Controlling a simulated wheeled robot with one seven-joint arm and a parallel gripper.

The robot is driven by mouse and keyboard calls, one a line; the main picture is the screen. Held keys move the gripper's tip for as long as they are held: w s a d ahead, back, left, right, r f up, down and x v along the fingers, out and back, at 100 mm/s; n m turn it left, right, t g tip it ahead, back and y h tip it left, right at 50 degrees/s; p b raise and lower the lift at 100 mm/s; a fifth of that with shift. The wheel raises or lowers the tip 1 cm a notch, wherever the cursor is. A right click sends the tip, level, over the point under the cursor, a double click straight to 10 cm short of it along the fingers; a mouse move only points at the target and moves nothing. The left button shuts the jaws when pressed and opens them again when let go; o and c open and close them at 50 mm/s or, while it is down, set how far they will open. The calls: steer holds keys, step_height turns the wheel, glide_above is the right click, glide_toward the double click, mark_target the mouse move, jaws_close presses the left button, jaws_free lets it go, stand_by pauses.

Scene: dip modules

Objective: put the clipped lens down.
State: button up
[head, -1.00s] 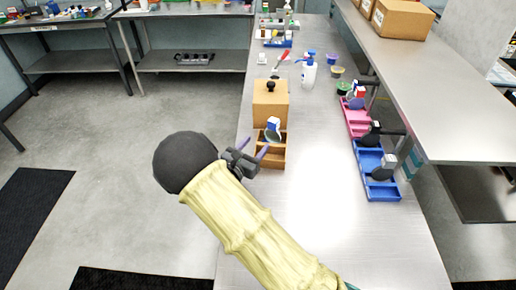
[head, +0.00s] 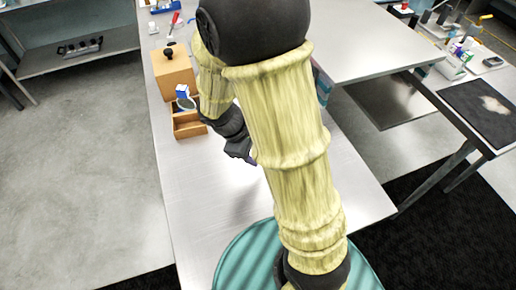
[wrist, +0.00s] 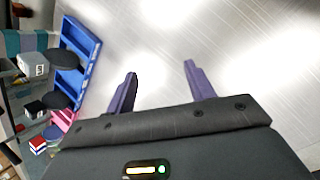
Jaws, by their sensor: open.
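A lens with a blue-and-white clip (head: 184,92) stands in an open wooden box (head: 190,130) in the head view. My gripper (wrist: 160,70) is open and empty in the wrist view, its two purple fingers apart over bare metal bench. In the head view it is right of the wooden box and apart from it, its fingers mostly hidden by my arm. The wrist view also shows a dark lens (wrist: 66,62) with a grey clip (wrist: 33,64) at a blue tray (wrist: 88,48), and another dark lens (wrist: 55,101) with a black clip (wrist: 36,110).
A pink tray (wrist: 64,117) lies beyond the blue one, with a red, white and blue clip (wrist: 38,146) near it. A closed wooden box (head: 174,72) with a black knob stands behind the open one. The near bench (head: 195,195) is clear. My arm hides the bench's middle.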

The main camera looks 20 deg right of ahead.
steer(key=s+r+m+t+y, duration=0.2)
steer(key=s+r+m+y, duration=0.1)
steer(key=m, duration=0.6)
steer(key=shift+s+a+r+t+y, duration=0.3)
steer(key=shift+s+a+r+y, duration=0.1)
steer(key=shift+r+y, duration=0.55)
